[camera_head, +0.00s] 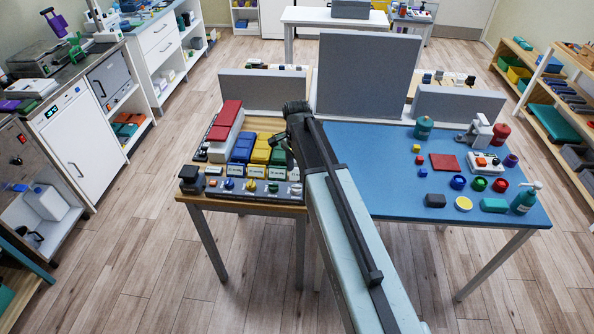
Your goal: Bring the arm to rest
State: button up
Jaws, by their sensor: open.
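My arm reaches forward from the bottom right of the picture to the middle, over the seam between the wooden table (190,198) and the blue-topped table (390,200). My gripper (278,150) is at the far end of the arm, turned to the left, close to the yellow and green blocks on the wooden table. It is dark and small in the view. Its jaws are open, and I see nothing held in them. My arm hides part of both tables.
A control panel with knobs (240,188) and a red-topped box (227,118) crowd the wooden table. Grey partitions (367,75) stand behind. Cups, a red square (444,162) and a teal pump bottle (526,198) occupy the blue table's right side. Floor in front is clear.

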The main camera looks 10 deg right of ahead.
dwell(0.4)
jog(key=shift+s, duration=0.25)
jog(key=s+n, duration=1.2)
jog(key=s, duration=0.2)
jog(key=shift+s+d+n, duration=0.2)
jog(key=shift+d+n, duration=0.1)
jog(key=shift+n, duration=0.1)
dwell(0.7)
